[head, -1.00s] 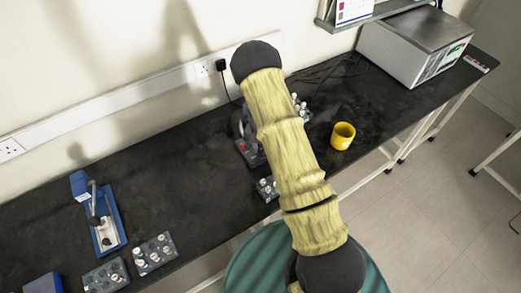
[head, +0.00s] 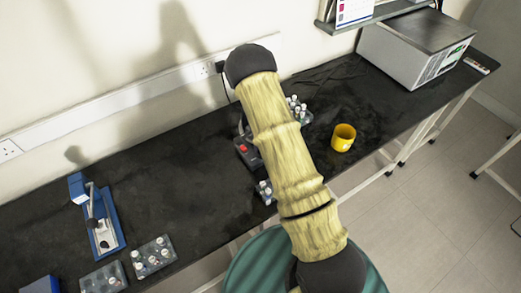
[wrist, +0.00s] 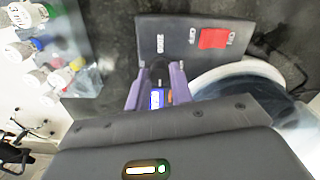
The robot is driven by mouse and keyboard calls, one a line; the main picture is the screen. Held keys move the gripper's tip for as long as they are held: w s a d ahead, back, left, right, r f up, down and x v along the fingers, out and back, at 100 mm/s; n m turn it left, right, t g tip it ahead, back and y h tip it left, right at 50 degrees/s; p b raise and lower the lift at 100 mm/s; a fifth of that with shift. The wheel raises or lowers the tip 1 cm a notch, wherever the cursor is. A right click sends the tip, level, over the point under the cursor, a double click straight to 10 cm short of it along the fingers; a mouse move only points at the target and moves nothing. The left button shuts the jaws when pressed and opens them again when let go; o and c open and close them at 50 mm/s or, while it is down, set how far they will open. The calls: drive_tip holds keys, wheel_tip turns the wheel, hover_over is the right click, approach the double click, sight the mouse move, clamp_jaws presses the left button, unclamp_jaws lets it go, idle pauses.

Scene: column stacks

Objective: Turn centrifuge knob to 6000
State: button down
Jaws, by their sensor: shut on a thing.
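The centrifuge (head: 247,155) stands on the black bench, mostly behind my arm in the head view. In the wrist view its dark front panel (wrist: 190,28) carries a small display (wrist: 160,43), too small to read surely, and a red switch (wrist: 213,38). Its round pale rim and bowl (wrist: 245,72) show at the right. My gripper (wrist: 158,72) has its purple fingers at the panel below the display, shut on the dark knob (wrist: 158,66). The knob is largely hidden between the fingers, so its angle cannot be told.
Tube racks stand close by, one behind my arm (head: 300,112) and one in front (head: 266,193). A yellow mug (head: 342,138) is to the right. A blue press (head: 100,220) and more racks (head: 153,258) are at the left. A grey-white machine (head: 415,50) stands at the far right.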

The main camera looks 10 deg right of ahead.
drive_tip(key=c, duration=1.2)
unclamp_jaws()
drive_tip(key=shift+c, duration=0.2)
drive_tip(key=shift+r, duration=0.1)
wheel_tip(320, 180, up, 17)
drive_tip(key=b, duration=0.2)
drive_tip(key=shift+r, duration=0.15)
drive_tip(key=s+r+n+t, duration=0.1)
drive_tip(key=s+r+n, duration=0.1)
drive_tip(key=s+n, duration=0.2)
drive_tip(key=s+r+n, duration=0.2)
drive_tip(key=s+n, duration=0.1)
drive_tip(key=s, duration=0.7)
drive_tip(key=s+r+n+t, duration=0.1)
drive_tip(key=s+r+n, duration=0.1)
drive_tip(key=s+n, duration=0.2)
drive_tip(key=s, duration=0.3)
drive_tip(key=shift+a+r+n+t, duration=0.15)
drive_tip(key=shift+r+n+t, duration=0.15)
drive_tip(key=shift+r, duration=0.05)
